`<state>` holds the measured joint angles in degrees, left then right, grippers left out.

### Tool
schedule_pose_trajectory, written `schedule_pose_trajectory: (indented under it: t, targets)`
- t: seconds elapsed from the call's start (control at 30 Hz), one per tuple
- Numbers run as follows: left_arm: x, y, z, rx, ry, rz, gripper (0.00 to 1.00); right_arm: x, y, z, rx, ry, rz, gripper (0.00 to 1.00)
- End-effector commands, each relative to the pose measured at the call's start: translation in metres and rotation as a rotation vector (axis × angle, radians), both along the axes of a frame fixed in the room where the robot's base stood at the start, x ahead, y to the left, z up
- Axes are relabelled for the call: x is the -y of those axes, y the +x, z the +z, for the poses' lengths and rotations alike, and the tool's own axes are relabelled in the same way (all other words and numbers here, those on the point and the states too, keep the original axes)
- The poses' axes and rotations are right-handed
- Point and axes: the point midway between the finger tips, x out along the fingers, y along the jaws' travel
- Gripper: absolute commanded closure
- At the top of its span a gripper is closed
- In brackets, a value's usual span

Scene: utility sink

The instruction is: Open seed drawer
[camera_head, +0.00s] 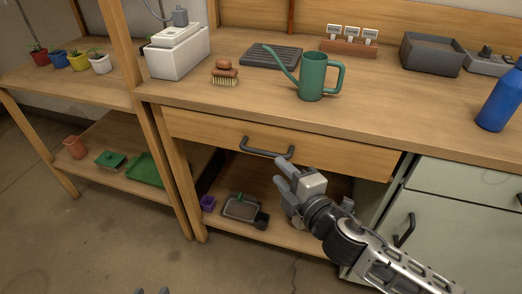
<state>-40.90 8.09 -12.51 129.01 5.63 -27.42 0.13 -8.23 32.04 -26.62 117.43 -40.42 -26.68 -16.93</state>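The wooden drawer (210,128) is under the bench top, and its front looks closed or nearly so. I cannot see into it. A dark bar handle (266,153) is fixed to the middle of its front. My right gripper (280,174) is just below and in front of the handle's right end, with its fingers apart and nothing between them. I cannot tell whether a fingertip touches the handle.
A green watering can (312,78), a brush (225,75) and a blue bottle (500,98) stand on the bench. A low shelf holds a grey tray (241,208). A pale cabinet (440,225) is to the right. The floor in front is clear.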

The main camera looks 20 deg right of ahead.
Motion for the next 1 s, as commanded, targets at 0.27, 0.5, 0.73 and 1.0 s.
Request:
schedule_pose_trajectory:
  t: [0.27, 0.5, 0.73, 1.0]
  targets:
    - [0.0, 0.001, -0.001, 0.001, 0.0, 0.001, 0.64, -0.012, 0.059, -0.008, 0.001, 0.002, -0.003, 0.66]
    - [0.0, 0.001, -0.003, 0.002, 0.0, 0.001, 0.64, -0.018, 0.089, -0.014, -0.002, 0.003, -0.001, 0.66]
    - [0.0, 0.001, -0.001, 0.005, 0.0, 0.001, 0.64, -0.02, 0.096, -0.015, -0.003, 0.004, 0.0, 0.66]
    - [0.0, 0.001, -0.001, 0.006, 0.0, 0.001, 0.64, -0.02, 0.096, -0.015, -0.003, 0.003, -0.001, 0.93]
